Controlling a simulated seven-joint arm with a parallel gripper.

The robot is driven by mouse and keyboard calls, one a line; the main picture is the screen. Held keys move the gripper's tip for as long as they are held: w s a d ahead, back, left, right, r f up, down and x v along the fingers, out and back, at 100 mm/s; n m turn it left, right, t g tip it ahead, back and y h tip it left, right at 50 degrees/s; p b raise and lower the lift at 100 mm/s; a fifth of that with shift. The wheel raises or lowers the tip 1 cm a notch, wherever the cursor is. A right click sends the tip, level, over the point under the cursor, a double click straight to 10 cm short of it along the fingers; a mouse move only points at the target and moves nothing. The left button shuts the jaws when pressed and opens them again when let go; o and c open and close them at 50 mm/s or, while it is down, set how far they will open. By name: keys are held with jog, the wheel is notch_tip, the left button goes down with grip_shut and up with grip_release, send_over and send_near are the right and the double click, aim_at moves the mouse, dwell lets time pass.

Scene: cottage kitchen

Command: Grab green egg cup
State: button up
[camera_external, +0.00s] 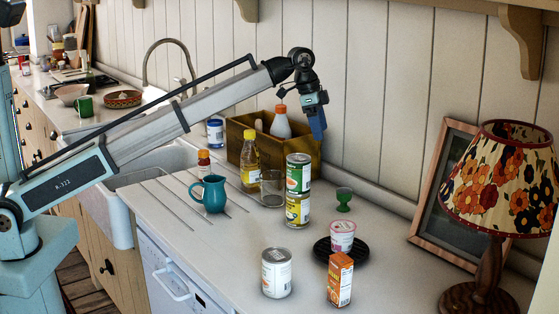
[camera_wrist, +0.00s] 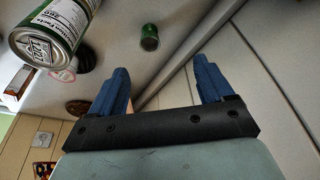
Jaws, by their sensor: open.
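The green egg cup (camera_external: 344,199) stands upright on the worktop, near the wall and right of the two stacked cans. It also shows in the wrist view (camera_wrist: 149,38), small, at the top middle, beyond and between the fingers. My gripper (camera_external: 319,130) is in the air near the wall, above and left of the egg cup. In the wrist view my gripper (camera_wrist: 167,78) has its two blue fingers wide apart with nothing between them.
A green-labelled can (camera_external: 298,172) sits on a yellow can (camera_external: 297,208), left of the egg cup. A pink-and-white tub (camera_external: 342,236) on a black dish (camera_external: 322,249) stands in front. A picture frame (camera_external: 428,228) and lamp (camera_external: 500,185) are at right. A wooden crate (camera_external: 240,150) stands behind left.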

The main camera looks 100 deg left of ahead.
jog(key=w+d+m, duration=0.1)
jog(key=w+d, duration=0.2)
jog(key=w, duration=0.3)
send_near(346, 197)
notch_tip(346, 197, up, 2)
jog(key=s+a, duration=0.1)
jog(key=a, duration=0.2)
jog(key=x, duration=1.3)
jog(key=shift+d+f, duration=0.15)
jog(key=shift+d, duration=0.15)
jog(key=shift+c, duration=0.2)
jog(key=c, duration=1.1)
